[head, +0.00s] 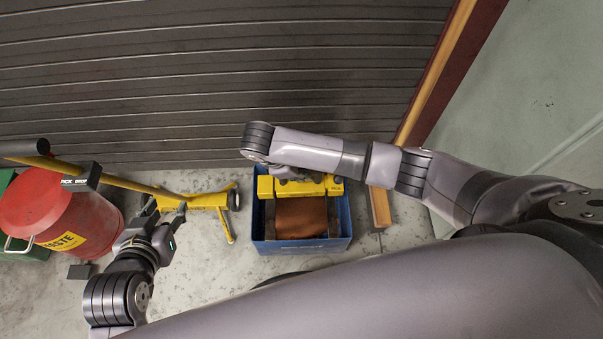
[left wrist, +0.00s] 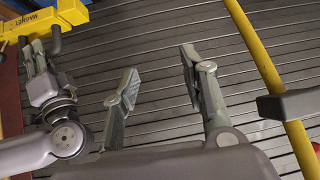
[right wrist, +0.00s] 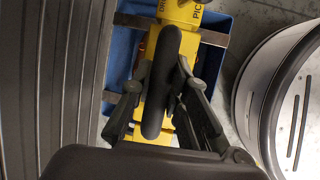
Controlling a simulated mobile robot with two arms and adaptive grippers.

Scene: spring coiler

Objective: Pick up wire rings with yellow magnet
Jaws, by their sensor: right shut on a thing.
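The yellow magnet (head: 328,186) is over the far part of the blue crate (head: 343,242) in the head view. My right gripper (head: 283,172) is shut on the magnet's black handle (right wrist: 168,80), which lies between its fingers in the right wrist view. The yellow bar (right wrist: 183,12) shows behind the handle. In the left wrist view the magnet (left wrist: 28,22) is at the top left, next to my right gripper. My left gripper (head: 173,220) is open and empty, its fingers (left wrist: 155,88) apart.
A brown surface (head: 301,217) shows inside the crate. A yellow wheeled tool (head: 195,201) with a long yellow pole (head: 130,184) stands left of the crate. A red waste can (head: 58,205) is at the far left. A ribbed shutter (head: 200,80) closes the back.

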